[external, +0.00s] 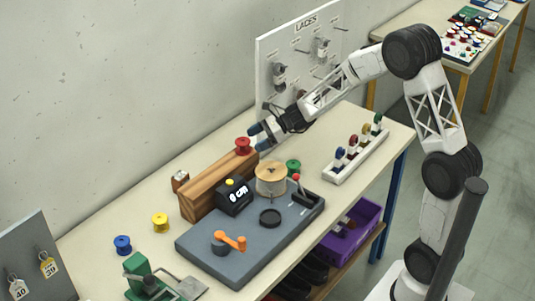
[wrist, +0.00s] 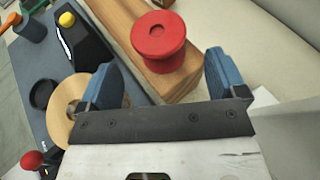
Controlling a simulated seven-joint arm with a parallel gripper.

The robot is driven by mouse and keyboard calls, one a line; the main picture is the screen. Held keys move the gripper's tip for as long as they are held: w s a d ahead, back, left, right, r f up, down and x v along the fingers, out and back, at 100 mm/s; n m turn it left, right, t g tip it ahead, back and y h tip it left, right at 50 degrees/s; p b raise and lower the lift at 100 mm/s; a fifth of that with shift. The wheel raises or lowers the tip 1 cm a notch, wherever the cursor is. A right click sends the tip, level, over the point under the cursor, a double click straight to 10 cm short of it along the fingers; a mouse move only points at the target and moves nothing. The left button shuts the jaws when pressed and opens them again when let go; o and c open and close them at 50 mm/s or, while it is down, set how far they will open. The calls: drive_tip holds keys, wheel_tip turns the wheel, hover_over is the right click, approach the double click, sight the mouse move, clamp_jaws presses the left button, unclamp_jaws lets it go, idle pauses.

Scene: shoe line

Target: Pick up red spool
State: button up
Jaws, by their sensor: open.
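The red spool (external: 243,146) stands upright on the right end of a long wooden block (external: 213,187). In the wrist view the red spool (wrist: 159,38) shows near the top middle, on the wooden block (wrist: 118,18). My gripper (external: 257,135) is at the right of the spool, close to it. In the wrist view my gripper (wrist: 165,80) has its two blue fingers spread wide and nothing between them. The spool lies just ahead of the fingertips, roughly centred between them. I cannot tell from the pictures whether either finger touches it.
A grey winding machine (external: 238,245) with a pale wooden disc (external: 270,178) stands in front of the block. The LACES board (external: 300,55) rises behind my gripper.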

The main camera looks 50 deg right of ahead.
sight(244, 141)
drive_tip(key=shift+x, duration=2.6)
drive_tip(key=shift+r, duration=0.15)
drive_tip(key=c, duration=1)
drive_tip(key=shift+r, duration=0.2)
drive_tip(key=shift+r, duration=0.55)
wheel_tip(244, 141, up, 2)
drive_tip(key=shift+r, duration=0.1)
drive_tip(key=s, duration=0.5)
drive_tip(key=s+r, duration=0.1)
drive_tip(key=s, duration=1)
drive_tip(key=shift+d+r, duration=0.2)
